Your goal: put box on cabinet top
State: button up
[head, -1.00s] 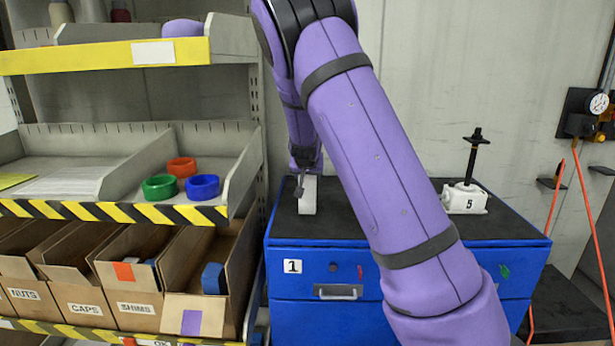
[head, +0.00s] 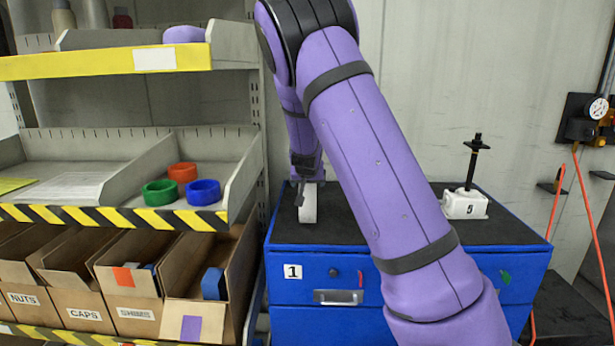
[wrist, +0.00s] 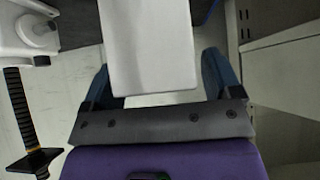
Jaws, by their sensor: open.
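A white box (head: 308,206) is at the left part of the dark top of the blue cabinet (head: 400,287). It seems to stand on the top, partly hidden by my gripper (head: 301,190). My gripper is open. My forearm covers the middle of the cabinet top.
A white screw jack (head: 465,202) marked 5 stands on the right of the cabinet top, its black screw upright. A shelf rack (head: 130,215) with rings and cardboard bins stands close on the left. A gauge (head: 598,108) and red hoses are at the right.

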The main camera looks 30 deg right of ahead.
jog(key=shift+v, duration=5.95)
jog(key=s+a+r+n+y, duration=0.1)
jog(key=s+a, duration=0.3)
jog(key=s, duration=0.8)
jog(key=s+a+r+n+g+y, duration=0.1)
jog(key=s+a+r+n+y, duration=0.1)
jog(key=s, duration=1.1)
jog(key=s+a+r+n+g+y, duration=0.1)
jog(key=s+a+r+n+y, duration=0.1)
jog(key=s+a, duration=0.5)
jog(key=shift+s+a+r+n, duration=0.25)
jog(key=shift+s+r+n, duration=0.85)
jog(key=shift+s, duration=2.05)
jog(key=shift+r, duration=0.2)
